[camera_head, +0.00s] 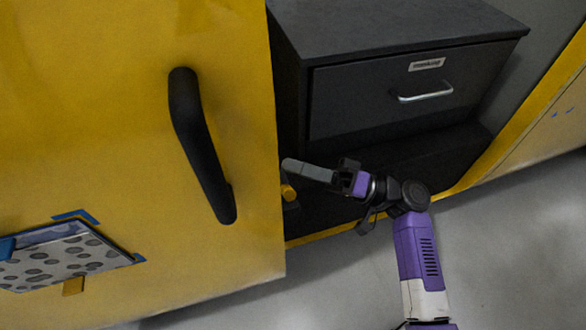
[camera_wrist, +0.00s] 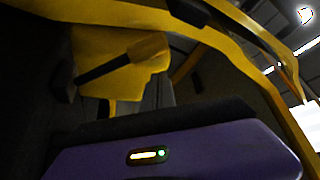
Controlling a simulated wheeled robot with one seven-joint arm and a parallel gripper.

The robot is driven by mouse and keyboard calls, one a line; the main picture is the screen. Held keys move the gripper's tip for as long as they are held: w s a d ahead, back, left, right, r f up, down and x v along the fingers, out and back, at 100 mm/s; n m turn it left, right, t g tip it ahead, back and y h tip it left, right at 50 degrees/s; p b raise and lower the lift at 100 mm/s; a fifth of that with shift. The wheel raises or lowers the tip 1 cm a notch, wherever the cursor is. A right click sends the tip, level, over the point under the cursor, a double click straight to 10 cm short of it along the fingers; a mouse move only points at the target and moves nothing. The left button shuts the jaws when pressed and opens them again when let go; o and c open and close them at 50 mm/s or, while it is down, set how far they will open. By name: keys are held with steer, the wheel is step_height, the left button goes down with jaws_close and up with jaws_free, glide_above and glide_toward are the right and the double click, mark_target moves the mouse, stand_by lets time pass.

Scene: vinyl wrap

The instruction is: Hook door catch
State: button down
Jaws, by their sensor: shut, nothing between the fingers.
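A yellow door (camera_head: 120,120) with a long black handle (camera_head: 203,145) fills the left of the head view. It stands open beside a yellow-edged compartment. My gripper (camera_head: 291,165) is shut and empty, its fingertips pointing left, close to the door's right edge. I cannot tell whether they touch the door. A small yellow round-ended part (camera_head: 289,192) shows just below the fingertips at that edge; it may belong to the catch. In the wrist view a dark rod (camera_wrist: 103,66) runs up to a yellow block (camera_wrist: 147,50). I cannot tell surely that this is the door catch.
A dark cabinet with a drawer (camera_head: 390,98) and a silver handle (camera_head: 421,93) stands inside the compartment behind my gripper. A yellow frame edge (camera_head: 520,130) bounds it on the right. A patterned pouch (camera_head: 65,256) is fixed to the door. Grey floor (camera_head: 520,250) is clear on the right.

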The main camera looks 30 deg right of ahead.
steer(key=shift+s+a+f+n+g+y+b, duration=0.2)
steer(key=shift+s+f+n+y+b, duration=0.45)
steer(key=shift+n+b, duration=0.7)
steer(key=shift+s+a+f+n+g+y+b, duration=0.2)
steer(key=shift+s+f+n+y+b, duration=0.45)
steer(key=shift+b, duration=1.2)
steer(key=shift+r, duration=0.1)
steer(key=shift+s, duration=0.1)
steer(key=shift+f, duration=0.2)
